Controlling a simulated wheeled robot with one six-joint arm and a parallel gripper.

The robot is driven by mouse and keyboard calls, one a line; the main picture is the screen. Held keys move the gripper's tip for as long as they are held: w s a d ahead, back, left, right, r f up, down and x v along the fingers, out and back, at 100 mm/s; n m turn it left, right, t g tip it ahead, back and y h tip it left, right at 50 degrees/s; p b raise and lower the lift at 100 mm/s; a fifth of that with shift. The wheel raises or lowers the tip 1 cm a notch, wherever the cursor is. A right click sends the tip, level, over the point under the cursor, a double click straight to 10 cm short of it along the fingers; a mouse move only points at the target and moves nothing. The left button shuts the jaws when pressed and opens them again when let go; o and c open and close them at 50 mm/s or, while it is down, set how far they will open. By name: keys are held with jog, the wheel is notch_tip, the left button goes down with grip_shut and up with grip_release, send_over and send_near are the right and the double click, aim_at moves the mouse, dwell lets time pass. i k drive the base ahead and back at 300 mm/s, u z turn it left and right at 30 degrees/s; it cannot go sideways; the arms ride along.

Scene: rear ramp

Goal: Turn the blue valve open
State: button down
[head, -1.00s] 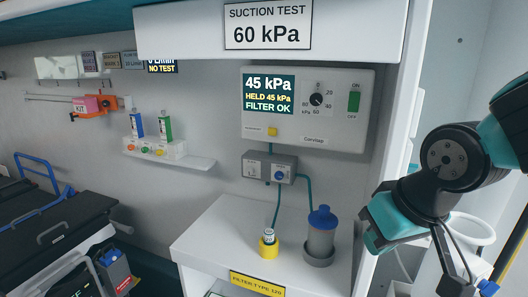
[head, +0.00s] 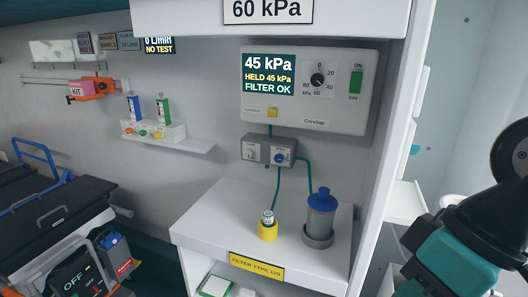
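A blue round knob (head: 280,157), which I take as the blue valve, sits on the right half of a small grey wall box (head: 267,138) under the suction panel. A paler knob (head: 250,154) is to its left. The blue knob's markings are too small to read. Teal tubes run down from the box to a canister with a blue lid (head: 321,201) and to a small vial in a yellow holder (head: 268,231). My arm shows at the lower right, well apart from the valve. My gripper's fingers are not visible.
The suction panel (head: 345,95) reads 45 kPa, HELD 45 kPa, FILTER OK, with a dial and green switch. A sign above reads 60 kPa. The white counter (head: 215,215) is clear at its left. A white cabinet side post (head: 385,180) stands between the counter and my arm.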

aim_at(278, 157)
jog(key=u, duration=2.1)
jog(key=i, duration=0.75)
jog(key=z, duration=2.1)
